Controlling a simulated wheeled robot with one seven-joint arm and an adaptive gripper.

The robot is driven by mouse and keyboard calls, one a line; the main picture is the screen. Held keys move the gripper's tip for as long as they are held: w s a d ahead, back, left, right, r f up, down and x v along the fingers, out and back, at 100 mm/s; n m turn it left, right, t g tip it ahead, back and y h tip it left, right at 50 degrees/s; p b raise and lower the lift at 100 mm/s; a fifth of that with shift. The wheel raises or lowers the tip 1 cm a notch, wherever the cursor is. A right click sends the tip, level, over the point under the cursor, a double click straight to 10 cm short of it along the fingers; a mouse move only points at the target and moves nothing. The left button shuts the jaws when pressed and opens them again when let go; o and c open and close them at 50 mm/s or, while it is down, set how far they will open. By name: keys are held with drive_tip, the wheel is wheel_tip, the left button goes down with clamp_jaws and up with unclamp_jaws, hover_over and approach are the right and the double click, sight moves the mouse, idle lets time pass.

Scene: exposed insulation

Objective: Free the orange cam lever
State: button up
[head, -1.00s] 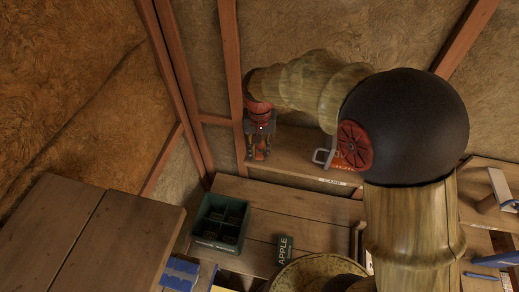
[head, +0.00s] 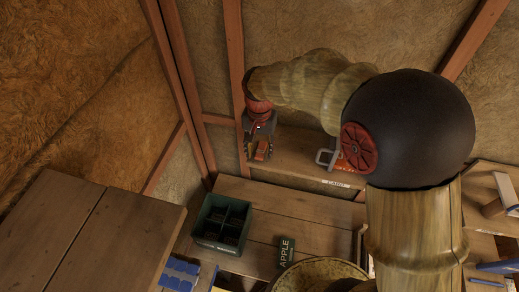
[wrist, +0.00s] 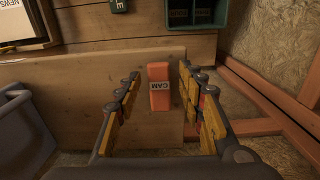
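The orange cam lever (wrist: 158,97) shows in the wrist view as a short orange block with a white "CAM" label. It is against a bare wooden board (wrist: 85,90), between the fingers of my gripper (wrist: 160,75). The fingers are spread, with visible gaps on both sides of the lever. In the head view my gripper (head: 259,152) hangs over the left end of the wooden shelf (head: 300,155) by the wall. Orange shows between its fingers there, but I cannot tell lever from finger. What holds the lever is not visible.
A green divided crate (head: 222,222) and a green "APPLE" block (head: 286,250) are on the lower wooden surface. A red-orange item with a grey handle (head: 326,158) sits on the shelf, right of my gripper. Wall studs (wrist: 265,95) are close on the right in the wrist view.

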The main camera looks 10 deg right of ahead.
sight(259, 153)
wheel_tip(259, 153, up, 12)
idle(0.8)
idle(0.4)
